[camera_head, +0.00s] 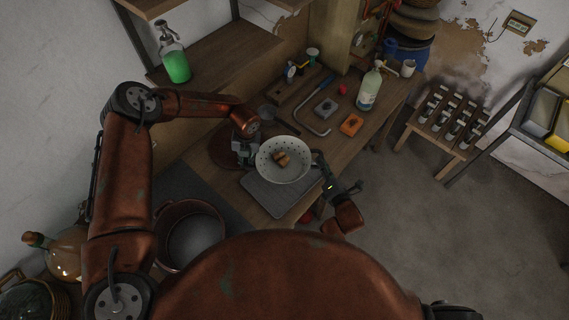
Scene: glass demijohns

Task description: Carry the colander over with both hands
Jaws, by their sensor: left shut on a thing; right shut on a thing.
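The colander (270,171) is a pale round bowl with small holes, in the middle of the head view, over a grey mat on the wooden bench. A small brown thing (281,158) lies inside it. My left gripper (257,156) is shut on the colander's left rim. My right gripper (314,163) is shut on its right rim. The fingertips are small and partly hidden by the rim. The colander looks about level; I cannot tell whether its base touches the mat.
The grey mat (268,200) lies under the colander. A copper pot (163,217) stands at lower left. A bottle rack (447,122) stands right.

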